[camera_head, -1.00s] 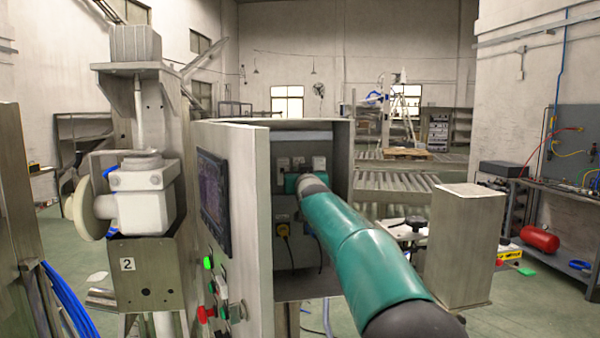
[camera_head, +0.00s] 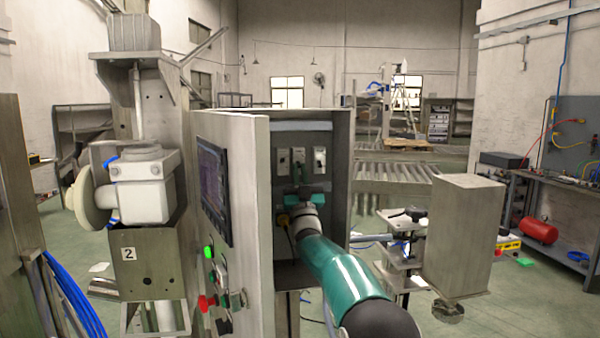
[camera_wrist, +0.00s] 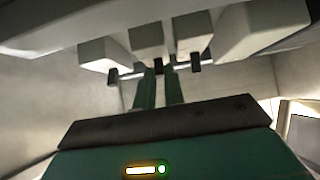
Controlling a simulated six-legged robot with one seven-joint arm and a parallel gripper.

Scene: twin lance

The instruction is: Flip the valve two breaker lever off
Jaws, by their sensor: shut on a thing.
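A row of pale breakers (camera_head: 299,160) is fixed inside the open cabinet, seen in the head view. My gripper (camera_head: 300,178) reaches up to them from below, at about the middle breaker. In the wrist view, the breakers show as pale blocks (camera_wrist: 192,35) along the top, with small dark levers (camera_wrist: 195,61) below the outer ones. My teal fingers (camera_wrist: 161,88) are close together between these dark levers, shut on a breaker lever. I cannot read which breaker is valve two.
The cabinet door (camera_head: 247,220), with a screen and buttons, stands open left of my arm. The cabinet's side wall (camera_head: 340,170) is close on the right. A metal box post (camera_head: 465,235) stands further right.

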